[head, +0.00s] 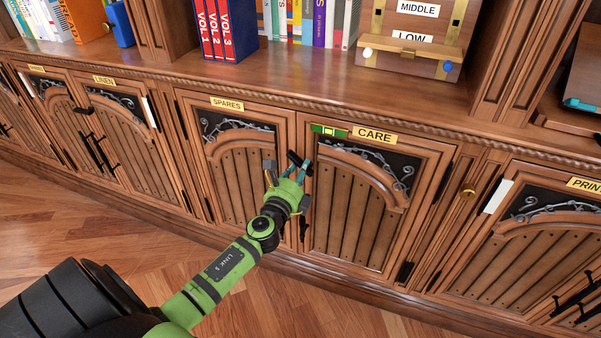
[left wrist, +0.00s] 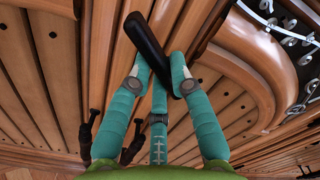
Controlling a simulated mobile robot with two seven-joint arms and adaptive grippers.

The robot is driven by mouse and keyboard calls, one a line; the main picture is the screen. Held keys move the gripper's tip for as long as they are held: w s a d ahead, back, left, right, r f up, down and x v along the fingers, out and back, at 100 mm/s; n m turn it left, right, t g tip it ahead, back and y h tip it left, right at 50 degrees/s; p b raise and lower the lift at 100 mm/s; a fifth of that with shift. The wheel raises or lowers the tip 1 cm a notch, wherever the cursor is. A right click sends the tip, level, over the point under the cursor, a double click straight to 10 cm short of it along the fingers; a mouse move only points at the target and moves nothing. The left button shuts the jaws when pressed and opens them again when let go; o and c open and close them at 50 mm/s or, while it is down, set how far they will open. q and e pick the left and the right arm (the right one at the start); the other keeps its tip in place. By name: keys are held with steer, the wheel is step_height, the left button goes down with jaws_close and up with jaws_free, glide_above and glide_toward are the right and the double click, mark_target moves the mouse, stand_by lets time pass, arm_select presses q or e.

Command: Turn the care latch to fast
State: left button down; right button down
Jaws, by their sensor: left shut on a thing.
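The care latch (head: 294,157) is a small black bar near the upper left edge of the care door (head: 350,210), at the seam with the spares door. It slants from upper left to lower right in the head view. My left gripper (head: 292,175) has its teal fingers closed on it. In the left wrist view the black latch bar (left wrist: 148,45) lies slanted between the fingertips, its upper end sticking out beyond them. A yellow CARE label (head: 375,136) is above the door, with a green and yellow plate (head: 328,131) to its left. My right gripper is in neither view.
The spares door (head: 235,180) is to the left, and dark vertical handles (head: 303,230) are just below the gripper. Above runs a shelf with books (head: 228,30) and a wooden box (head: 415,50). The wooden floor (head: 80,230) in front is clear.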

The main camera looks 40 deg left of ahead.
arm_select(q)
steer(key=shift+f+n+b, duration=0.25)
steer(key=shift+n, duration=1.75)
steer(key=shift+f+n+b, duration=0.2)
steer(key=shift+n+b, duration=0.05)
steer(key=shift+n, duration=1.75)
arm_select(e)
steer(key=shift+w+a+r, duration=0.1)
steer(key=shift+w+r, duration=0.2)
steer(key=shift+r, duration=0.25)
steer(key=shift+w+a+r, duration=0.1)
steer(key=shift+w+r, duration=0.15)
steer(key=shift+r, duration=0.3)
arm_select(q)
steer(key=c, duration=1.1)
jaws_free()
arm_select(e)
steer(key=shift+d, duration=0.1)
arm_select(q)
steer(key=v, duration=1.2)
